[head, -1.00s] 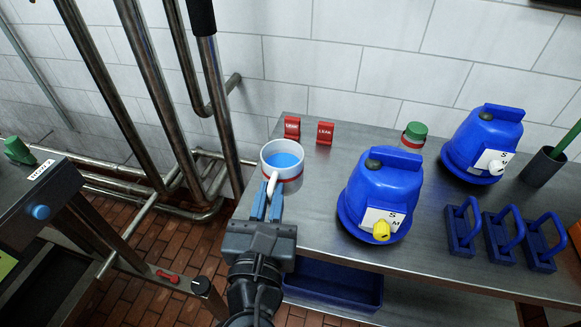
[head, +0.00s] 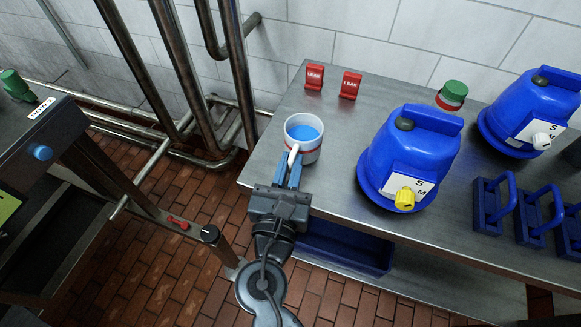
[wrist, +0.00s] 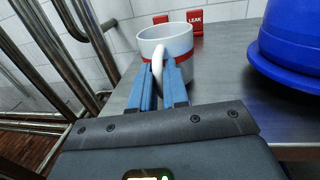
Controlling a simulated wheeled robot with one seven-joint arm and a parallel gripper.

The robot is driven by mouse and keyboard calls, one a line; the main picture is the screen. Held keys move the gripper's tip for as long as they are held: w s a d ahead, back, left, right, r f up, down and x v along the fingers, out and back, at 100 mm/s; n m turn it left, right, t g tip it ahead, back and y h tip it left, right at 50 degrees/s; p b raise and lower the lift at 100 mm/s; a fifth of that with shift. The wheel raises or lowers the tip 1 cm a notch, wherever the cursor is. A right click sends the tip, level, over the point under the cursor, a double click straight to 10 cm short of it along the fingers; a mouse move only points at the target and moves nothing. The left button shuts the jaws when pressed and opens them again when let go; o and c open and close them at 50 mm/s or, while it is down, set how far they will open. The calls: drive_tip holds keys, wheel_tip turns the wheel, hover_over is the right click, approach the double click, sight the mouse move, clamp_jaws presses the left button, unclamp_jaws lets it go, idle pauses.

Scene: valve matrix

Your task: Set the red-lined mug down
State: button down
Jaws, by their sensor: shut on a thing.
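The red-lined mug (head: 307,143) is white with a red band and has blue inside. It is upright at the left end of the steel table (head: 262,177). My gripper (head: 291,168) is shut on the mug's handle, with its blue fingers on either side of it. In the wrist view the mug (wrist: 181,48) stands just beyond the fingers (wrist: 160,85), its handle between them. Whether the mug's base touches the tabletop cannot be told; the fingers hide its lower part in the wrist view.
Two red LEAK signs (head: 314,77) (head: 350,85) stand behind the mug. A blue machine with a yellow knob (head: 412,155) is to its right. A green-capped jar (head: 452,95) and another blue machine (head: 530,110) are farther right. Bare tabletop surrounds the mug.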

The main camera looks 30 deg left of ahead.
drive_tip(key=shift+f, duration=0.2)
drive_tip(key=shift+f, duration=0.15)
drive_tip(key=c, duration=1.1)
unclamp_jaws()
drive_tip(key=shift+r, duration=0.2)
drive_tip(key=b+v, duration=0.1)
drive_tip(key=v, duration=1.1)
drive_tip(key=shift+f, duration=0.1)
